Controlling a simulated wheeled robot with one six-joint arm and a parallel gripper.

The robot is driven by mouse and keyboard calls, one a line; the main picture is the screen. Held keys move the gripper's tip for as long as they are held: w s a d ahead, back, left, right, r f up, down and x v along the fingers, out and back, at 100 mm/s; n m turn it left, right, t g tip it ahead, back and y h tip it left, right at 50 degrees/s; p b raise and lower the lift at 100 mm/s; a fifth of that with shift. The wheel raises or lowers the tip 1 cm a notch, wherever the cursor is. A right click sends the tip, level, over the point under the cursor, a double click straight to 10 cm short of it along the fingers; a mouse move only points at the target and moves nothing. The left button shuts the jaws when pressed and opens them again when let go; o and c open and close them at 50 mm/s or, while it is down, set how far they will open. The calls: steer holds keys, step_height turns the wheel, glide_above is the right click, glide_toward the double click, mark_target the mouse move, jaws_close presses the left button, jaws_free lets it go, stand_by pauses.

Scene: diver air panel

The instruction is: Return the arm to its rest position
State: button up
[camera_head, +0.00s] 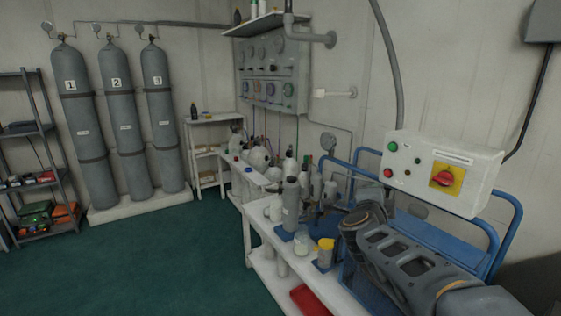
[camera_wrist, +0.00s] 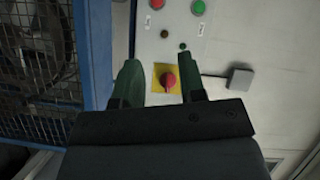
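My gripper (camera_wrist: 158,66) shows in the wrist view with its two dark green fingers apart and nothing held between them. Beyond the gap is a red rotary knob (camera_wrist: 169,81) on a yellow plate, set in a pale control box (camera_wrist: 217,50). I cannot tell how far the fingertips are from it. In the head view my arm (camera_head: 408,262) reaches in from the lower right over the bench, below the same control box (camera_head: 481,185) with its red knob (camera_head: 446,177). The gripper itself cannot be made out there.
A blue tubular frame (camera_head: 512,215) stands close behind my arm. The white bench (camera_head: 255,214) holds several cylinders, jars and a yellow-topped cup (camera_head: 325,253). A gauge panel (camera_head: 272,75) is on the wall. Tall numbered cylinders (camera_head: 125,130) stand at left. The green floor (camera_head: 150,260) is clear.

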steer(key=s+a+f+n+g+y+p, duration=0.35)
steer(key=a+n+y, duration=0.25)
steer(key=n, duration=0.2)
steer(key=s+a+f+n+g+y+p, duration=0.2)
steer(key=s+a+n+y+p, duration=0.3)
steer(key=n, duration=0.3)
steer(key=s+d+r+n+g+h+p, duration=0.1)
steer(key=s+r+n+g+p, duration=0.1)
steer(key=s+p, duration=0.3)
steer(key=s+d+r+n+g+h+p, duration=0.1)
steer(key=s+r+n+g+p, duration=0.2)
steer(key=s+p, duration=0.2)
steer(key=s, duration=0.2)
steer(key=shift+s+d+r+g, duration=0.2)
steer(key=shift+s+d+g, duration=0.1)
steer(key=shift+s+g, duration=0.05)
